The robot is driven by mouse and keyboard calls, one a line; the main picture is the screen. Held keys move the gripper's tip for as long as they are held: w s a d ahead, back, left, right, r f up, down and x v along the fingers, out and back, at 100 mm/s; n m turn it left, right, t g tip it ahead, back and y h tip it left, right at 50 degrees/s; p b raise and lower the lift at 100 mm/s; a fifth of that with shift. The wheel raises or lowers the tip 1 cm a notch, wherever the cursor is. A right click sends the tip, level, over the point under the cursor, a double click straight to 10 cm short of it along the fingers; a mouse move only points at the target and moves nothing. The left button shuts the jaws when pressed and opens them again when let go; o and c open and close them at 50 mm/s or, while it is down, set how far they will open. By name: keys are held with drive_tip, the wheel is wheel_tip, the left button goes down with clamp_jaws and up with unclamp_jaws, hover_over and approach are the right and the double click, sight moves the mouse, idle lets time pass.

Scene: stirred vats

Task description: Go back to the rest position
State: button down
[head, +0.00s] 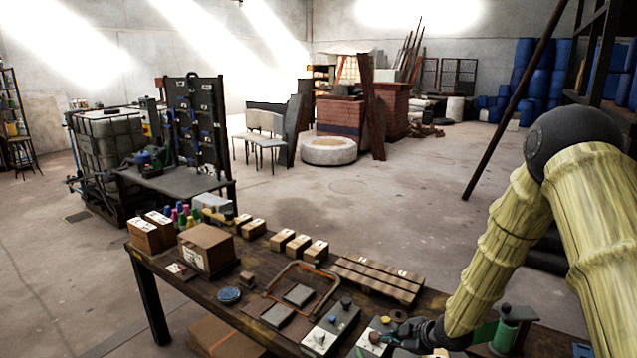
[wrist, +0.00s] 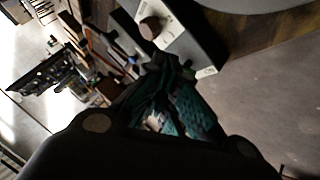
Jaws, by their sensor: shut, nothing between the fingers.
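My gripper (head: 384,339) is low over the right part of the workbench (head: 258,334), beside a light control box with a brown knob (head: 374,337). Its fingers are shut with nothing visible between them. In the wrist view the gripper (wrist: 160,75) shows dark and teal fingers pointing toward the control box, whose brown knob (wrist: 150,28) stands just past the fingertips. I cannot tell whether the fingertips touch the box. My bamboo-like arm reaches down from the right side of the head view.
A second knobbed box (head: 330,325), an orange frame (head: 300,290), a wooden pallet (head: 378,278) and cartons (head: 207,248) crowd the workbench. A green cylinder (head: 508,328) stands close by my forearm. Open concrete floor (head: 400,205) lies beyond the bench.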

drive_tip(key=s+f+m+g+h+b, duration=0.1)
drive_tip(key=s+f+m+g+h, duration=0.15)
drive_tip(key=s+f+m, duration=1.15)
drive_tip(key=s+d+f+m+g+h, duration=0.1)
drive_tip(key=s+f+g, duration=0.1)
drive_tip(key=s, duration=1.4)
drive_tip(key=s+d+f+m+g+h, duration=0.1)
drive_tip(key=s+f, duration=0.4)
drive_tip(key=s, duration=1)
drive_tip(key=shift+s+m+g+h+b, duration=0.3)
drive_tip(key=shift+s+g+h+b, duration=0.2)
drive_tip(key=shift+g, duration=0.25)
drive_tip(key=c, duration=2.2)
unclamp_jaws()
drive_tip(key=shift+w, duration=0.15)
